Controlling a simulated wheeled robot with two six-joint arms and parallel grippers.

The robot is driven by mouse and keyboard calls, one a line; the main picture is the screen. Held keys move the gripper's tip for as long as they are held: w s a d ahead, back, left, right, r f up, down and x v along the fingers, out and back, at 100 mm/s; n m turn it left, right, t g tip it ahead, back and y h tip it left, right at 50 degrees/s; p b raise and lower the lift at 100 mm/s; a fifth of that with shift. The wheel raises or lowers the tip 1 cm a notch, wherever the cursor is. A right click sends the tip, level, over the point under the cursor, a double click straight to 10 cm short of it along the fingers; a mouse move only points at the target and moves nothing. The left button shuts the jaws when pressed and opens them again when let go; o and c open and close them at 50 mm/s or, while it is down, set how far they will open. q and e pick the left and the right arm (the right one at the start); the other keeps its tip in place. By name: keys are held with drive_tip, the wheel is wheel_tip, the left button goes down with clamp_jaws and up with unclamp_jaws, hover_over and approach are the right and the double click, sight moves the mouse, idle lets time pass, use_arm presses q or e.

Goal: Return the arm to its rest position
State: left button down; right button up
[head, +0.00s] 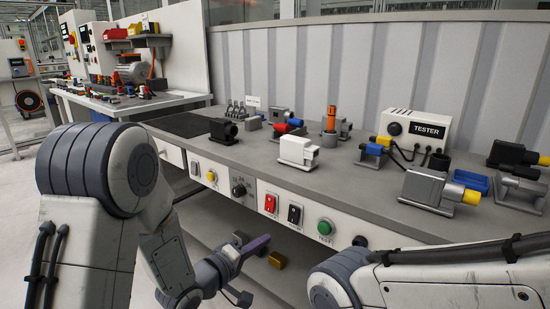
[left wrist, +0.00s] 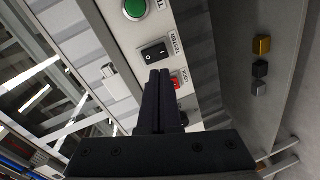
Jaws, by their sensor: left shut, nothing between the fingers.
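My left gripper (head: 258,244) hangs in front of the workbench's front panel, below the red switch and the black switch. Its dark fingers (left wrist: 161,80) show in the left wrist view, shut together with nothing between them. Beyond them in that view are the black rocker switch (left wrist: 154,52) and the red switch (left wrist: 177,82), partly hidden by the fingers. My left arm comes down from the left, bent at the elbow. My right arm reaches in at the lower right, and its gripper is outside both views.
The grey workbench (head: 245,160) holds a white block-shaped unit (head: 298,151), a grey motor with a yellow end (head: 430,188) and a TESTER box (head: 414,130). A green button (head: 325,226) is on the front panel. Small blocks, one gold (left wrist: 262,45), lie on the lower shelf.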

use_arm(q)
drive_tip(key=s+m+g+y, duration=0.8)
drive_tip(key=s+m+g, duration=0.5)
drive_tip(key=s, duration=1.6)
wheel_tip(320, 180, up, 29)
drive_tip(key=s+m+p, duration=0.1)
drive_tip(key=p, duration=2.8)
drive_tip(key=shift+s+a+m, duration=0.2)
drive_tip(key=shift+m, duration=0.2)
drive_tip(key=shift+f, duration=0.1)
